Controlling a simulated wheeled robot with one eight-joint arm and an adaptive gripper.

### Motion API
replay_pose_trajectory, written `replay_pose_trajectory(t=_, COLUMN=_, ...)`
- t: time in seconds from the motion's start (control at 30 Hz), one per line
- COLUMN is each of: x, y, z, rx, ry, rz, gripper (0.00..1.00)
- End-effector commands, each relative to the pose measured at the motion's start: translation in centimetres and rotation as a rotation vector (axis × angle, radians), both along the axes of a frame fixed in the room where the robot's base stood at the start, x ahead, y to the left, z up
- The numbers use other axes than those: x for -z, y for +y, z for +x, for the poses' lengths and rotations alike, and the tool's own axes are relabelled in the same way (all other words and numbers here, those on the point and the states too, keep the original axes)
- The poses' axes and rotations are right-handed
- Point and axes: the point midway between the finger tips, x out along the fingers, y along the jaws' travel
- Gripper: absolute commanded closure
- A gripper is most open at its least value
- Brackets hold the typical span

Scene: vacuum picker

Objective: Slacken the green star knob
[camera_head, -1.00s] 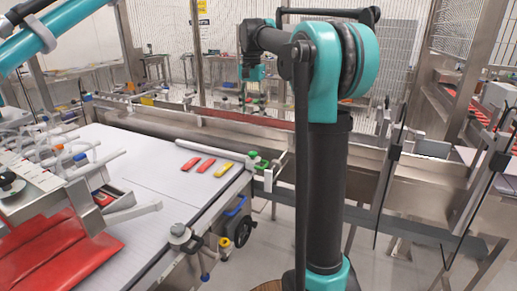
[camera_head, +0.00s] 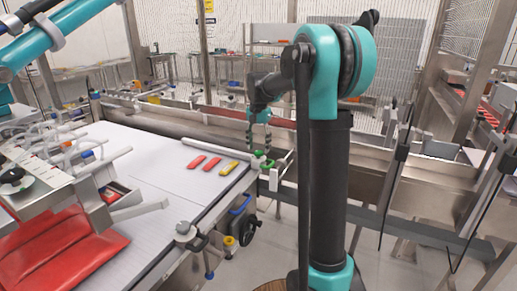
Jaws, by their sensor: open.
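A small green knob (camera_head: 258,154) sits on a bracket at the right corner of the white table, beside the conveyor rail. A second green piece (camera_head: 269,163) is just right of and below it. The picture is too small to tell which is star-shaped. My gripper (camera_head: 258,146) points down above this corner, its two dark fingers apart and empty. The fingertips are close to the upper green knob. I cannot tell whether they touch it or straddle it.
Two red pieces (camera_head: 197,162) (camera_head: 212,164) and a yellow one (camera_head: 229,168) lie on the white table (camera_head: 165,185) left of the knob. A metal conveyor rail (camera_head: 205,128) runs behind. A picker frame (camera_head: 45,185) with red packs (camera_head: 60,250) stands at the left.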

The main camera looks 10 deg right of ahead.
Motion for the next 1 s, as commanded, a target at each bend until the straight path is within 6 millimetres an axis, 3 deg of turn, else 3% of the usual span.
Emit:
replay_pose_trajectory(t=0.2, x=1.32, y=0.00, z=-0.05, rx=0.000, ry=0.000, rz=0.000, gripper=0.47)
replay_pose_trajectory(t=0.47, x=1.38, y=-0.01, z=-0.04, rx=0.000, ry=0.000, rz=0.000, gripper=0.47)
replay_pose_trajectory(t=0.87, x=1.35, y=0.00, z=-0.04, rx=0.000, ry=0.000, rz=0.000, gripper=0.97)
replay_pose_trajectory(t=1.0, x=1.35, y=0.00, z=-0.04, rx=-0.004, ry=0.000, rz=0.000, gripper=0.97)
